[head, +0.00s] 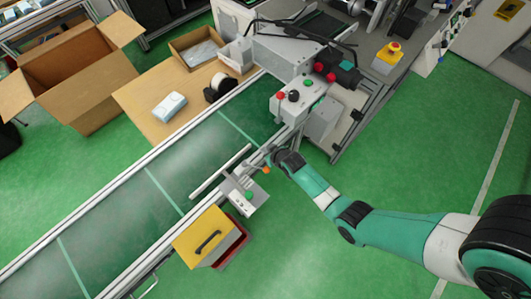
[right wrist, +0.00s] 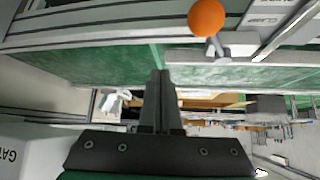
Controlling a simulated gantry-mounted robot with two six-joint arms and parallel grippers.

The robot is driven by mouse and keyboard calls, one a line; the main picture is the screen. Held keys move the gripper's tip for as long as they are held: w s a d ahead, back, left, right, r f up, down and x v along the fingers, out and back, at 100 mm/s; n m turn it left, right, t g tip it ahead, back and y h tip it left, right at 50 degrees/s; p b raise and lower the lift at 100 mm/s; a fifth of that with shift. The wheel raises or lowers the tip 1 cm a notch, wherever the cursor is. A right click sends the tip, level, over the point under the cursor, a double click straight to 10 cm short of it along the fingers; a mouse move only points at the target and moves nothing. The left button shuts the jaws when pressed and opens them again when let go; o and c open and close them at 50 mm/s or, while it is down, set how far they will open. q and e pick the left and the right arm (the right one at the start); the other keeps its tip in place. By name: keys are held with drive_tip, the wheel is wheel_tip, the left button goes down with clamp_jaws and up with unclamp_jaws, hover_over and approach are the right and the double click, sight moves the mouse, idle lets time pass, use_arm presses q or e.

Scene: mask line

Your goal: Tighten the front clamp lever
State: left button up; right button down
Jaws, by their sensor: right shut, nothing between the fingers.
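The clamp lever has an orange ball knob (head: 267,170) and sits at the conveyor's near edge, beside the end of my right arm. In the right wrist view the knob (right wrist: 206,18) is large at the top, on a short grey stem. My right gripper (right wrist: 159,75) is shut with its two dark fingers together and nothing between them. The knob appears above and to the right of the fingertips, apart from them. In the head view the right gripper (head: 268,150) is small and partly hidden by its wrist. My left gripper is not in view.
A white guide rail (head: 221,171) lies along the green conveyor belt (head: 190,160). A small control box with a green button (head: 248,195) and a yellow-lidded box (head: 203,232) stand at the near edge. A machine with red knobs (head: 298,95) stands beyond. The belt is clear.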

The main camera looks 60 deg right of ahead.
sight(263, 169)
drive_tip(key=s+a+r+p, duration=0.1)
drive_tip(key=r, duration=0.1)
drive_tip(key=s+a+r+p, duration=0.1)
drive_tip(key=a, duration=0.1)
drive_tip(key=a+r+p, duration=0.1)
drive_tip(key=a+r, duration=0.1)
drive_tip(key=shift+s+a+r, duration=0.15)
drive_tip(key=shift+s+r, duration=0.2)
drive_tip(key=shift+s, duration=0.05)
drive_tip(key=shift+a+r, duration=0.15)
drive_tip(key=shift+r, duration=0.1)
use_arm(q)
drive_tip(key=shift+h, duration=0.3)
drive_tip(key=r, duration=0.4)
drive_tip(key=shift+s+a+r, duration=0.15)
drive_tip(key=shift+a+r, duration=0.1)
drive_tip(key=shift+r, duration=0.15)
use_arm(e)
drive_tip(key=shift+s+a, duration=0.15)
drive_tip(key=shift+a, duration=0.05)
